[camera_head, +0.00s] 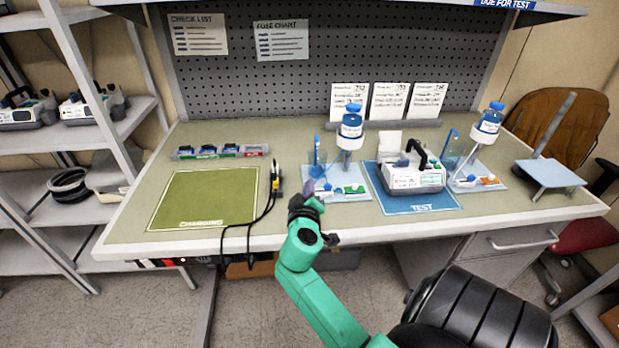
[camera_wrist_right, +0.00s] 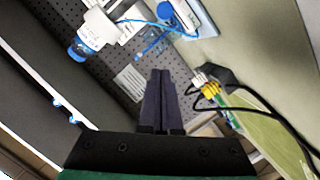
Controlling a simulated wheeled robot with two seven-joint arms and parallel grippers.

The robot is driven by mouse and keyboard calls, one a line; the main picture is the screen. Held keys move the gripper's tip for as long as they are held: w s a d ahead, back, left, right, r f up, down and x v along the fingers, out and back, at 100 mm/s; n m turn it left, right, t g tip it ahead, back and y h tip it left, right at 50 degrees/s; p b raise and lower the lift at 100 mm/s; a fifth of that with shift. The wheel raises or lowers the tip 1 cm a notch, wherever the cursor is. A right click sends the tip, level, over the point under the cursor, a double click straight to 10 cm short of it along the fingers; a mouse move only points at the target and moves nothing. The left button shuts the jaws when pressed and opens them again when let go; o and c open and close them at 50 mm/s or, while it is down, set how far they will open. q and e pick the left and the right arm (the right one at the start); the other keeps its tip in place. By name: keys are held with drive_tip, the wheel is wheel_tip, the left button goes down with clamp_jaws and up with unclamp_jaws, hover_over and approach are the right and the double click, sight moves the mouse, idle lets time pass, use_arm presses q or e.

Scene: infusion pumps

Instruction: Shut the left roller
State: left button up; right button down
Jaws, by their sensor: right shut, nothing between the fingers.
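Small blue parts (camera_head: 328,187) sit at the board's left side; the roller is too small to tell apart surely. In the wrist view, the board (camera_wrist_right: 198,14) with a round blue part (camera_wrist_right: 166,10) lies beyond the fingertips. My right gripper (camera_head: 311,187) is at the board's front left corner; whether it touches is unclear. Its fingers (camera_wrist_right: 161,74) are shut and empty. My left gripper is out of view.
A white pump (camera_head: 413,178) stands on the blue TEST mat (camera_head: 427,202). A second station (camera_head: 478,184) is to its right. Black cables (camera_head: 266,209) lie left of my gripper, beside the green CHARGING mat (camera_head: 203,200). Cards (camera_head: 389,101) stand behind.

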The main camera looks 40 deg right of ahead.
drive_tip(key=s, duration=0.1)
drive_tip(key=s+a, duration=0.1)
drive_tip(key=s+b, duration=0.1)
drive_tip(key=shift+a+f, duration=0.1)
drive_tip(key=shift+a, duration=0.25)
drive_tip(key=shift+s+a+r, duration=0.1)
drive_tip(key=shift+s+a, duration=0.1)
drive_tip(key=shift+s, duration=0.25)
drive_tip(key=shift+s+a+r, duration=0.1)
drive_tip(key=shift+s+a, duration=0.1)
drive_tip(key=shift+s, duration=0.2)
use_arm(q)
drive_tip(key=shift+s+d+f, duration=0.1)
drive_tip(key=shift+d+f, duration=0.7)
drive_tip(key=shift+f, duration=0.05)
use_arm(e)
drive_tip(key=shift+a+r, duration=0.2)
drive_tip(key=shift+a, duration=0.15)
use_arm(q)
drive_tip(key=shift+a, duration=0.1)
use_arm(e)
drive_tip(key=shift+a, duration=0.1)
